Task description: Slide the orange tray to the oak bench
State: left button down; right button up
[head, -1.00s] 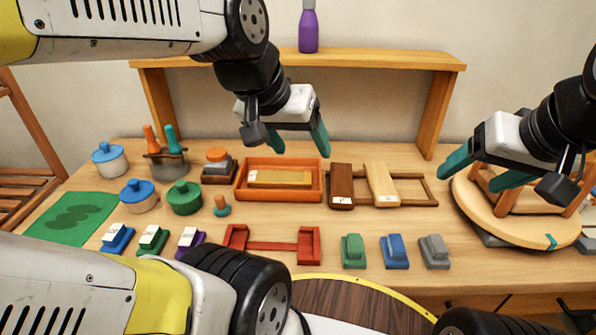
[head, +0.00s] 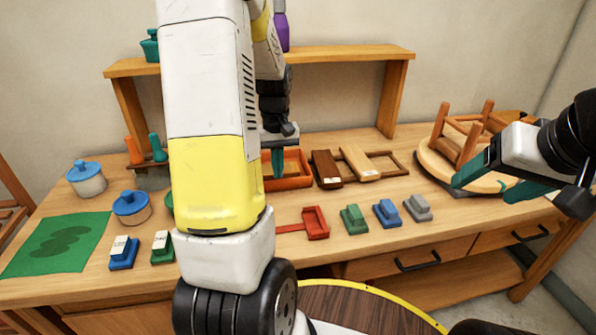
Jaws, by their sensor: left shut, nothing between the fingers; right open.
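The orange tray (head: 297,184) is on the wooden table, partly hidden behind my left arm; its left part and most of its inside are covered. Just to its right are a dark brown block (head: 326,169) and a pale wooden block (head: 360,163), by a low brown frame (head: 388,163). I cannot tell which wooden piece is the oak bench. My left gripper (head: 277,172) points down at the tray with its teal fingers shut and empty; I cannot tell whether they touch it. My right gripper (head: 490,182) is open and empty at the right, in front of the round wooden board (head: 437,165).
An upturned stool (head: 465,140) lies on the round board. Green, blue and grey blocks (head: 387,212) and a red holder (head: 316,222) sit near the front edge. Blue-lidded pots (head: 132,206) and a green mat (head: 60,245) are at left. A shelf (head: 345,54) spans the back.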

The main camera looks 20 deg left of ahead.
aim_at(278, 195)
pick_arm(q)
notch_tip(278, 195, down, 10)
jog(key=shift+s+r, duration=0.1)
jog(key=shift+r, duration=0.05)
jog(key=w+a, duration=0.1)
jog(key=w, duration=0.2)
jog(key=shift+a, duration=0.35)
jog(key=shift+w+a, duration=0.15)
jog(key=shift+w, duration=0.15)
jog(key=shift+r, duration=0.1)
